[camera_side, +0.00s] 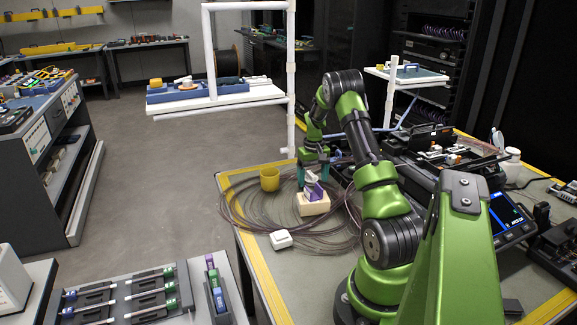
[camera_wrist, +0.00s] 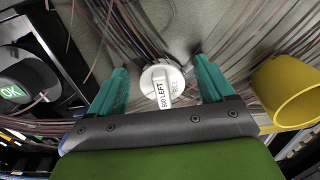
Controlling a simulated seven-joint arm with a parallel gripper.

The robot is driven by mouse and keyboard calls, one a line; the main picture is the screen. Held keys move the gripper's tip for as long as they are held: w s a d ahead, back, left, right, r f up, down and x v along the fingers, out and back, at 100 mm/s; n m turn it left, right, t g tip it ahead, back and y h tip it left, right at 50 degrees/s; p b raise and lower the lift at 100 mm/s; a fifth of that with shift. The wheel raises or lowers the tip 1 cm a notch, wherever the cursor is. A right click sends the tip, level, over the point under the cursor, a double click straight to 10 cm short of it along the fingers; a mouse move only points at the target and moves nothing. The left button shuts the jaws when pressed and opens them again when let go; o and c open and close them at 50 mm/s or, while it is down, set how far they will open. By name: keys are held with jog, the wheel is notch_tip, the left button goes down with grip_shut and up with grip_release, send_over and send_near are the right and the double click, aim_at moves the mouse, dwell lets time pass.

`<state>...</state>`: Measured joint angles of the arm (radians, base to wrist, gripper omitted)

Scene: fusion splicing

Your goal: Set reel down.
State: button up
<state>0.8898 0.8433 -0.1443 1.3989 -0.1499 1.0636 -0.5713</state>
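A white round piece with a tag reading "500 LEFT" (camera_wrist: 161,85), which looks like the reel, lies between my fingers in the wrist view. In the side view a white and purple item (camera_side: 314,189), apparently the same reel, is on a pale wooden block (camera_side: 313,205). My gripper (camera_side: 312,182) is over it with its teal fingers pointing down on either side. In the wrist view my gripper (camera_wrist: 161,72) has its fingers apart, with narrow gaps showing beside the white piece. The reel's underside is hidden.
Loose brown fibre coils (camera_side: 245,205) spread over the bench around the block. A small white box (camera_side: 281,239) sits in front. A splicer with a screen (camera_side: 507,212) is at right.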

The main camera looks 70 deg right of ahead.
aim_at(313, 176)
notch_tip(313, 176, up, 12)
jog(key=w+a+r+t, duration=0.1)
jog(key=w+a+r, duration=0.15)
jog(key=a, duration=0.25)
jog(key=w+a+r+n, duration=0.1)
jog(key=a+r, duration=0.2)
jog(key=a, duration=0.1)
jog(key=w+a+r+t, duration=0.1)
jog(key=w+a+r, duration=0.15)
jog(key=a, duration=0.25)
jog(key=s+a+r+n+t, duration=0.1)
jog(key=a+r+t, duration=0.15)
jog(key=a, duration=0.75)
jog(key=s+a+r+n+t, duration=0.15)
jog(key=a+r, duration=0.25)
jog(key=a, duration=0.7)
jog(key=s+a+f+n+t+y, duration=0.1)
jog(key=s+a+f+y, duration=0.1)
jog(key=s+a, duration=0.6)
jog(key=a, duration=0.2)
jog(key=shift+s+a+f, duration=0.15)
jog(key=shift+a+f, duration=0.05)
jog(key=shift+a, duration=0.15)
jog(key=shift+n, duration=0.25)
